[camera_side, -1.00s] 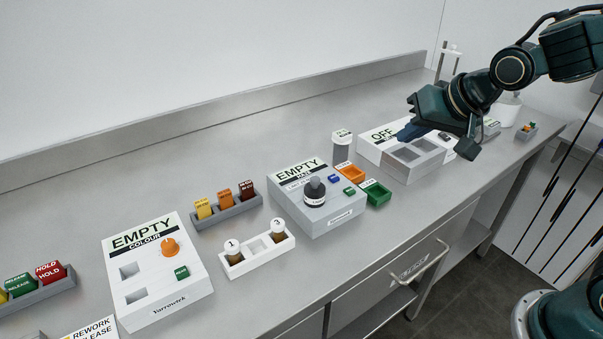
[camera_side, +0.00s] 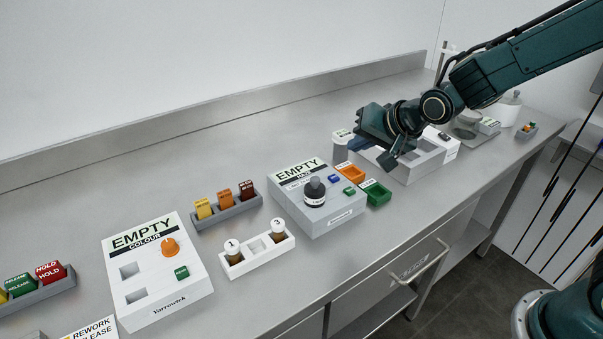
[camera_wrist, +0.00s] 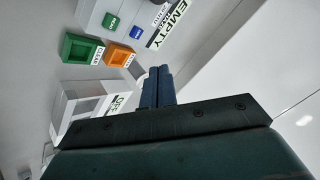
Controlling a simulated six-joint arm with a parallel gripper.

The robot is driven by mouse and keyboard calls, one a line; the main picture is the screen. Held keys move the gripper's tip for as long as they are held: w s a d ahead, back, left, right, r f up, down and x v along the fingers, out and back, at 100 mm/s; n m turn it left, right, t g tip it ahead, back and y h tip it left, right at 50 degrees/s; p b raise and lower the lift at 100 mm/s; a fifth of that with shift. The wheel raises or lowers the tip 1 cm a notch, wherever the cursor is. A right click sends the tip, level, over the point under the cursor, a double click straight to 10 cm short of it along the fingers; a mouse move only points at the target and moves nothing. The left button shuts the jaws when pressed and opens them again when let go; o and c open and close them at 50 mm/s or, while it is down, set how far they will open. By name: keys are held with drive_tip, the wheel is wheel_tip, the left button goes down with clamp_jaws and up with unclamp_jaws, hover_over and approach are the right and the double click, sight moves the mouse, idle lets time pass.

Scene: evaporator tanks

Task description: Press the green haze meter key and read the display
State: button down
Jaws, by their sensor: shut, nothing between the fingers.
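The haze meter (camera_side: 318,200) is a white box with a display (camera_side: 297,170) reading EMPTY. A dark round cap or lid (camera_side: 315,190) stands on its top. Its green key (camera_side: 349,191) is on the right of the top face, beside a blue key (camera_side: 334,179). In the wrist view the green key (camera_wrist: 112,21) and blue key (camera_wrist: 136,33) show at the top. My gripper (camera_side: 358,144) is shut and empty, above the bench to the right of and behind the haze meter, apart from the key. Its closed blue fingers show in the wrist view (camera_wrist: 158,86).
An orange tray (camera_side: 352,173) and a green tray (camera_side: 376,193) sit right of the meter. A white device with wells (camera_side: 425,165) lies under my arm. A vial rack (camera_side: 258,256) and the colour meter (camera_side: 158,270) stand left.

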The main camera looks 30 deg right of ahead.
drive_tip(key=shift+f, duration=0.15)
drive_tip(key=shift+f, duration=4.25)
drive_tip(key=shift+f, duration=0.85)
drive_tip(key=shift+r, duration=0.15)
idle(0.4)
drive_tip(key=shift+r, duration=0.7)
drive_tip(key=shift+r, duration=2.55)
